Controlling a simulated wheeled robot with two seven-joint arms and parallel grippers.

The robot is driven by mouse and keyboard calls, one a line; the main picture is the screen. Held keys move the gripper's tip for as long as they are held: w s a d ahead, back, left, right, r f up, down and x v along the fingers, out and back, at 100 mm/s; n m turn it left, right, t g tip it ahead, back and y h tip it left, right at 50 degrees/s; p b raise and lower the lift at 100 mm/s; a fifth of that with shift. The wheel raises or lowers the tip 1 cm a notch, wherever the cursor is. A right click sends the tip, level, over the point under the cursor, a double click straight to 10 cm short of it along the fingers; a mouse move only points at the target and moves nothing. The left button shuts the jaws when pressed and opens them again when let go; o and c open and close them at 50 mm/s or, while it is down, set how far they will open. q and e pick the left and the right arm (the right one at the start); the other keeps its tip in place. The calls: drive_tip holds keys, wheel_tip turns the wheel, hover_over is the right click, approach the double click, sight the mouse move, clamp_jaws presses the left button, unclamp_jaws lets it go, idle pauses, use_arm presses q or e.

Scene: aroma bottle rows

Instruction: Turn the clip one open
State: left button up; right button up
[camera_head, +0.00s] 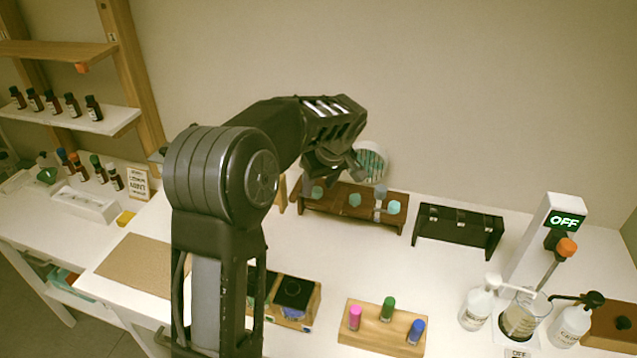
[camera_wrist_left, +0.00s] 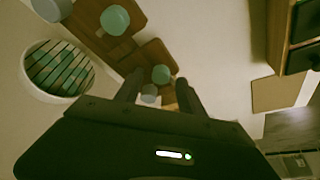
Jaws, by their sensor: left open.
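A dark brown wooden rack (camera_head: 340,218) stands near the wall in the head view, with several teal round tops on it. One teal top (camera_head: 355,200) is near its middle, and another (camera_head: 393,207) is at its right, beside a taller grey piece (camera_head: 380,196). My left gripper (camera_head: 335,172) is open above the rack's left part. In the left wrist view its fingers (camera_wrist_left: 160,97) point at a teal top (camera_wrist_left: 161,74) and a whitish piece (camera_wrist_left: 149,95), apparently with nothing gripped. I cannot tell which piece is the clip one. My right gripper is out of view.
A round white slatted thing (camera_head: 371,162) sits just behind the rack. A black rack (camera_head: 458,232) with small silver parts stands to its right. A wooden block (camera_head: 383,330) holds pink, green and blue pieces. Pump bottles (camera_head: 478,305) and a beaker (camera_head: 519,318) stand at right.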

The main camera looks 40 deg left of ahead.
use_arm(q)
drive_tip(key=shift+a+f, duration=0.15)
drive_tip(key=shift+f, duration=0.25)
drive_tip(key=shift+c, duration=0.4)
clamp_jaws()
